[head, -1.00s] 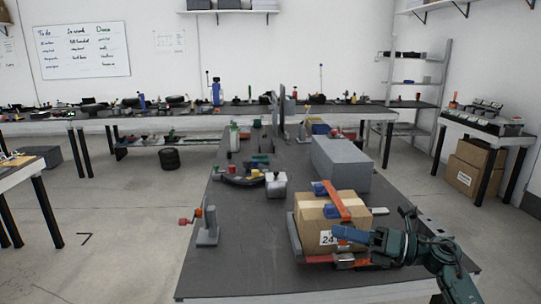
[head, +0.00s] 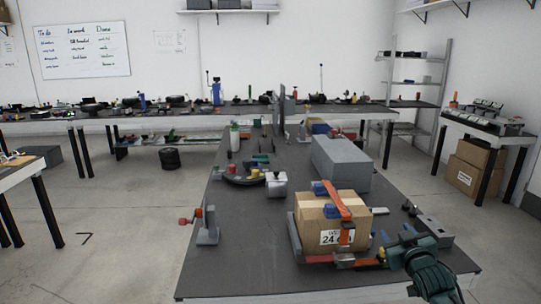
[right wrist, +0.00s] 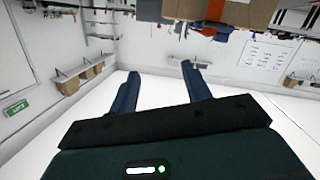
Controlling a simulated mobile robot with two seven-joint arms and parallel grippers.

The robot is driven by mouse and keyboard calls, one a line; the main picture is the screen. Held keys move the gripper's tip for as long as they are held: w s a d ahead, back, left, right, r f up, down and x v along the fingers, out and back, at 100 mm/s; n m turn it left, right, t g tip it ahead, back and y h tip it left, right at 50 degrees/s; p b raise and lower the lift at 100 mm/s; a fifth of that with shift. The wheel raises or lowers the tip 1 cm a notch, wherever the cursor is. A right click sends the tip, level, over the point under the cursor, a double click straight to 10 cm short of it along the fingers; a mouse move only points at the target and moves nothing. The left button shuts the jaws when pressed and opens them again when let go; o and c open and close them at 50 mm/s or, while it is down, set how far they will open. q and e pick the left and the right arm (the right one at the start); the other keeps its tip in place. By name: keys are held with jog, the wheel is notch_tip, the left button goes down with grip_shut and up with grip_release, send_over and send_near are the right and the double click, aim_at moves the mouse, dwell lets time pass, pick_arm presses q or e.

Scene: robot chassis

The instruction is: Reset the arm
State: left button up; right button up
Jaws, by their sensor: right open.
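My right gripper (head: 397,234) is at the front right of the dark workbench (head: 260,265), beside the cardboard box's right front corner. In the right wrist view its two blue-green fingers (right wrist: 158,75) are spread apart with nothing between them. The teal right arm comes in from the lower right. My left arm and gripper are not in view.
A cardboard box (head: 312,233) sits in an orange clamp (head: 347,236) on the bench. A grey block (head: 341,163) lies behind it. A grey stand with a red knob (head: 207,225) is at the left edge. The bench's front left is clear.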

jog(key=s+a+f+n+g+y, duration=0.1)
jog(key=s+a+f+g+y, duration=0.1)
jog(key=s+a+f, duration=0.55)
jog(key=s+a+f+g+y, duration=0.1)
jog(key=s+a+f, duration=0.3)
jog(key=s+f, duration=0.6)
jog(key=s+a+f+g, duration=0.1)
jog(key=s+a, duration=0.2)
jog(key=s, duration=0.6)
jog(key=s+a+f+m+g+y, duration=0.1)
jog(key=s+a, duration=0.3)
jog(key=s, duration=0.6)
jog(key=shift+s+f+g+y, duration=0.2)
jog(key=shift+f+g+y, duration=0.15)
jog(key=shift+f, duration=0.25)
